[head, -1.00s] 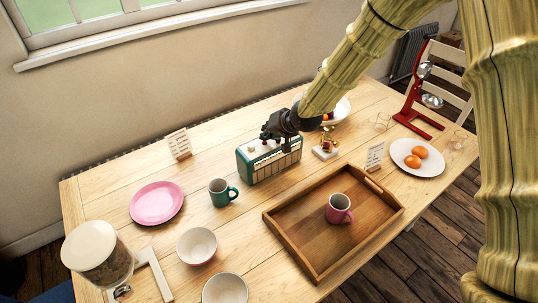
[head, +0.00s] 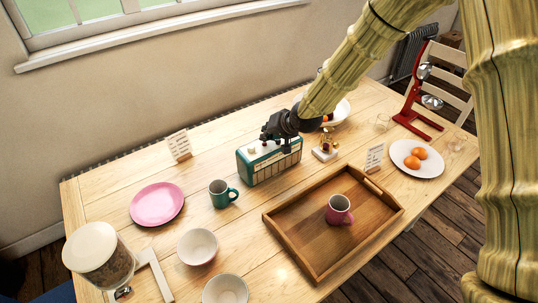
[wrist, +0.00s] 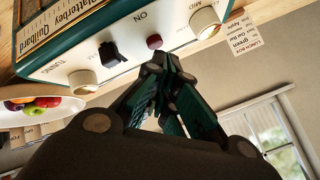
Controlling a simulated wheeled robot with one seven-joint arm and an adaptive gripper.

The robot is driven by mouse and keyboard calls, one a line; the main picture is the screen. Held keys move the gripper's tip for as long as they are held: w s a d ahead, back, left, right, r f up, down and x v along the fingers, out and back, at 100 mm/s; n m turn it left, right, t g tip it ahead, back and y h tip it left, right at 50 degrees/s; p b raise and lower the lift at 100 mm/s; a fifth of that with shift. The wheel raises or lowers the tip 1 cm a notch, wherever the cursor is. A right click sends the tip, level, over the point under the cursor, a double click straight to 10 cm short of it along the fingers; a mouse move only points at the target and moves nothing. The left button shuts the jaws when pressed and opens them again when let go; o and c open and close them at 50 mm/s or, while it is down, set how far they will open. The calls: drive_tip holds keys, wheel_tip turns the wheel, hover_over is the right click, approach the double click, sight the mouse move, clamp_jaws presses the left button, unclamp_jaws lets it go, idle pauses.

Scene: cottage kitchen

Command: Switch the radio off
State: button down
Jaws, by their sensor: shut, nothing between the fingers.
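The radio (head: 262,169) is a teal box with a cream front, standing upright near the middle of the table. Its top panel shows close up in the wrist view, with a black switch (wrist: 111,54), a small dark red round button or lamp (wrist: 154,41) and white knobs (wrist: 205,22). The word ON is printed on the panel near the switch. My gripper (head: 266,138) is shut and empty, just over the radio's top. In the wrist view its fingertips (wrist: 160,60) are close to the red part, right of the black switch. I cannot tell whether they touch the panel.
A green mug (head: 220,194) stands just left of the radio. A brass-coloured item (head: 325,150) stands at its right. A wooden tray (head: 290,250) with a pink mug (head: 339,210) lies in front. A pink plate (head: 157,204) lies farther left.

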drive_tip(key=shift+r, duration=0.25)
drive_tip(key=shift+r+p, duration=2)
drive_tip(key=shift+r, duration=0.9)
